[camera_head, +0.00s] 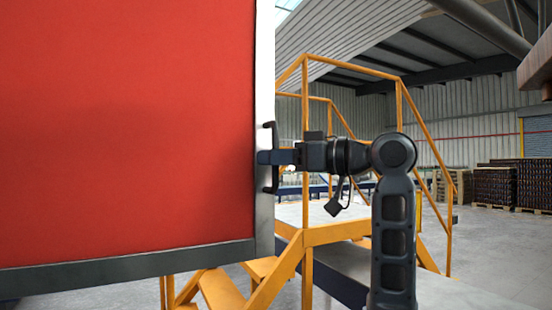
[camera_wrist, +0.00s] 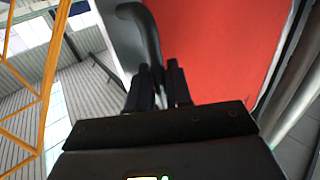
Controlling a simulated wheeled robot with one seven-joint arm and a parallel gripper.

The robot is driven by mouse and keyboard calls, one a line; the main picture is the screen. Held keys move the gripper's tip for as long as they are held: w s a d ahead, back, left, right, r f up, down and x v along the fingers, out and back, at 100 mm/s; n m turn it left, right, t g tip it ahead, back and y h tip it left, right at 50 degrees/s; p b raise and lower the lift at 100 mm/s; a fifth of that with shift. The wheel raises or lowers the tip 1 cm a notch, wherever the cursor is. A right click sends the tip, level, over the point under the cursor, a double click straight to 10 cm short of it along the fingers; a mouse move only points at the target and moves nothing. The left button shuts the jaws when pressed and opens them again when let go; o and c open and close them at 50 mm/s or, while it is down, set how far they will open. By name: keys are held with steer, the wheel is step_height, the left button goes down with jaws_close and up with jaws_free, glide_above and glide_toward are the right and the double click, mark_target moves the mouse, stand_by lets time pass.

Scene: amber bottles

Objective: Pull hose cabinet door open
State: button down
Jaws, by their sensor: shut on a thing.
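The hose cabinet door (camera_head: 130,130) is a large red panel with a grey-white frame, filling the left of the head view. Its red face also shows in the wrist view (camera_wrist: 225,50). A dark bar handle (camera_head: 273,178) stands on the frame at the door's right edge. My gripper (camera_head: 272,157) reaches it from the right and is shut on it. In the wrist view the handle (camera_wrist: 148,35) runs down between the two dark fingers (camera_wrist: 160,88). I cannot tell from these views how far the door stands open.
Yellow railings and steps (camera_head: 305,200) stand close behind the door and my arm. Pallets of stacked dark goods (camera_head: 490,185) stand far off at the right. Grey floor (camera_head: 490,250) is clear at the right.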

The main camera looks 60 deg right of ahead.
steer(key=c, duration=1.2)
jaws_free()
steer(key=shift+c, duration=0.2)
steer(key=s+d+b, duration=0.1)
steer(key=s, duration=0.6)
steer(key=shift+s+d, duration=0.25)
steer(key=shift+s, duration=0.05)
